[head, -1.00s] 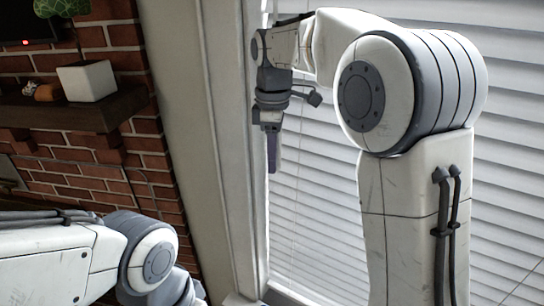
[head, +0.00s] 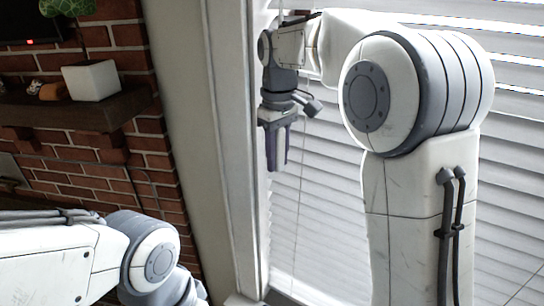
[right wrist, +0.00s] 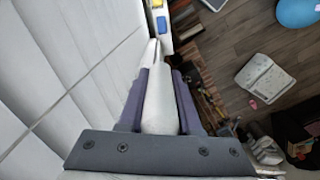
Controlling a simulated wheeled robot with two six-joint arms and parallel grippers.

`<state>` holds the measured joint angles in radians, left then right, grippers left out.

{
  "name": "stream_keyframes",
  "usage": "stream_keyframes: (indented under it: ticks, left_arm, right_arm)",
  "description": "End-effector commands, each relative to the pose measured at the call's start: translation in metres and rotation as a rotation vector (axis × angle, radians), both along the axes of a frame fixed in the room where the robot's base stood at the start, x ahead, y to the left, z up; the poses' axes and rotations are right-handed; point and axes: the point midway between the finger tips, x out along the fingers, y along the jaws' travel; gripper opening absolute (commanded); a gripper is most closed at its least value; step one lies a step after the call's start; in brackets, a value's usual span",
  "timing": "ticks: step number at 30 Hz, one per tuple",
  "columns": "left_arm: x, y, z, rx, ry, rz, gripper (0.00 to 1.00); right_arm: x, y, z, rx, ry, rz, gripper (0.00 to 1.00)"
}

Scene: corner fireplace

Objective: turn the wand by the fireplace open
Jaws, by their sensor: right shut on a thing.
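The window blind (head: 410,215) has pale slats and fills the right of the head view, with bright gaps between the upper ones. My right gripper (head: 278,168) points down in front of the blind's left edge, beside the white window frame. In the right wrist view my right gripper (right wrist: 162,85) is shut on the white wand (right wrist: 159,100), which runs away downward between its two fingers. In the head view the wand is hard to make out at the fingers. My left arm shows at lower left, but its gripper is out of view.
A brick wall (head: 125,65) with a dark wooden mantel (head: 75,112) stands at left, bearing a white planter (head: 90,80). The right wrist view shows the wood floor (right wrist: 230,50), a white scale-like object (right wrist: 265,78) and a blue ball (right wrist: 297,12).

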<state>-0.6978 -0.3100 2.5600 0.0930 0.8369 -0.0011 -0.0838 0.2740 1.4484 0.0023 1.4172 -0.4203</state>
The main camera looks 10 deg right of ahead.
Motion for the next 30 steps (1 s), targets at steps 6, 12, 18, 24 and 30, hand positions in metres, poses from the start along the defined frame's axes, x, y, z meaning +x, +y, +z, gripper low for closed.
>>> stream_keyframes:
  ticks: [6,12,18,24,30]
  left_arm:
    - [0.0000,0.0000,0.0003,0.000,0.000,0.000,0.50]
    - [0.0000,0.0000,0.0002,0.000,0.000,0.000,0.50]
    - [0.0000,0.0000,0.0002,0.000,0.000,0.000,0.50]
    - [0.0000,0.0000,0.0001,0.000,0.000,0.000,0.50]
    - [0.0000,0.0000,0.0001,0.000,0.000,0.000,0.50]
  right_arm:
    - [-0.0003,-0.0037,0.0013,-0.008,-0.001,-0.206,0.00]
    - [-0.0006,-0.0031,0.0011,-0.008,0.000,-0.378,0.00]
    - [-0.0008,-0.0024,0.0009,-0.008,0.000,-0.513,0.00]
    - [-0.0011,-0.0017,0.0006,-0.009,0.001,-0.600,0.00]
    - [-0.0013,-0.0012,0.0003,-0.009,0.004,-0.643,0.00]
